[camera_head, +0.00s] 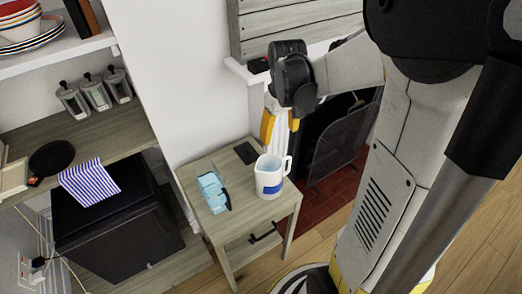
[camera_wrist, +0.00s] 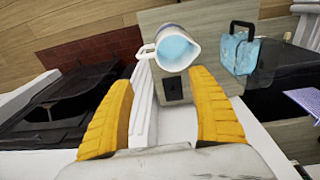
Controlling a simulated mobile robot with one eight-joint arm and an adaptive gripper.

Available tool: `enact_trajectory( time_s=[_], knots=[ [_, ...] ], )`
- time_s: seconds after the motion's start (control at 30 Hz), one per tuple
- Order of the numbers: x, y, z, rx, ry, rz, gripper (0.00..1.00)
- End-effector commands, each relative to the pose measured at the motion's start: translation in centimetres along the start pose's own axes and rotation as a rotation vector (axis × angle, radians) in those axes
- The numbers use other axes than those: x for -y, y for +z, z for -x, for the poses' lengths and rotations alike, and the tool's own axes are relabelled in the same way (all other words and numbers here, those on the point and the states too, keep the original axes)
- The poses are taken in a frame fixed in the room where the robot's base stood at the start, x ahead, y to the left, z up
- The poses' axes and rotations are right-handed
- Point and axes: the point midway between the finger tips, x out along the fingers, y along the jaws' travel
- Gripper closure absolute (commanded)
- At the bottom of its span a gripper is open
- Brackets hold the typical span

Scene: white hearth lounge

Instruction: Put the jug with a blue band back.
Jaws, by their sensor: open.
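The white jug with a blue band (camera_head: 270,177) stands upright on a small wooden side table (camera_head: 236,221), its handle toward the back right. In the wrist view the jug (camera_wrist: 176,62) shows its round mouth and light blue inside, with the handle at its left. My gripper (camera_head: 279,124) is above and behind the jug in the head view, its yellow fingers pointing down. In the wrist view my gripper (camera_wrist: 163,82) is open and empty, with the jug beyond the fingertips. The jug is apart from the fingers.
A light blue item (camera_head: 212,190) with a dark handle stands left of the jug. A flat black object (camera_head: 245,153) lies at the table's back. A dark fireplace screen (camera_head: 340,140) is behind right.

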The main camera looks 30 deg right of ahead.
Motion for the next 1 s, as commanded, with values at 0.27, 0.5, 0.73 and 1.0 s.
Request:
enact_trajectory(
  time_s=[0.27,0.5,0.73,1.0],
  knots=[
    [9.2,3.8,7.7,-0.259,0.028,-0.011,0.31],
    [14.4,7.7,10.1,-0.453,-0.009,-0.032,0.31],
    [16.0,9.1,10.3,-0.523,-0.035,-0.043,0.31],
    [16.0,9.1,10.4,-0.526,-0.036,-0.044,0.31]
  ],
)
